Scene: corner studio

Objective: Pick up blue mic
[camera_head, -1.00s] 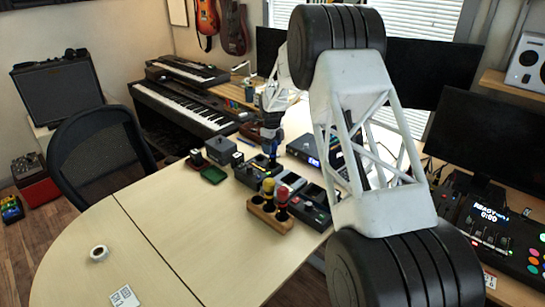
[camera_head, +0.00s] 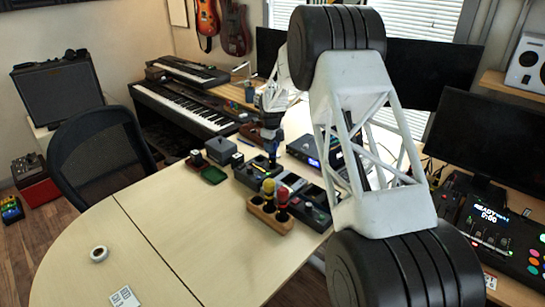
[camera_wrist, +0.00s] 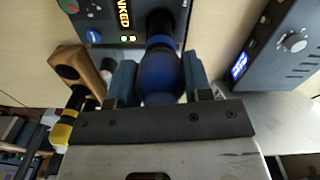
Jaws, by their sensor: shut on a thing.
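The blue mic (camera_wrist: 160,78) has a rounded blue head and a dark handle that points away from the wrist. My gripper (camera_wrist: 158,84) is shut on it in the wrist view, with one finger on each side of the blue head. In the head view my gripper (camera_head: 270,142) is small and sits above the row of pedals, with the mic's dark handle below it. Whether the handle's far end touches a pedal is hard to tell.
A wooden rack (camera_head: 268,222) holds a yellow-topped mic (camera_head: 268,186) and a red-topped mic (camera_head: 282,191). Pedals (camera_head: 258,178) lie behind it, with a blue-lit box (camera_head: 303,151) to the right.

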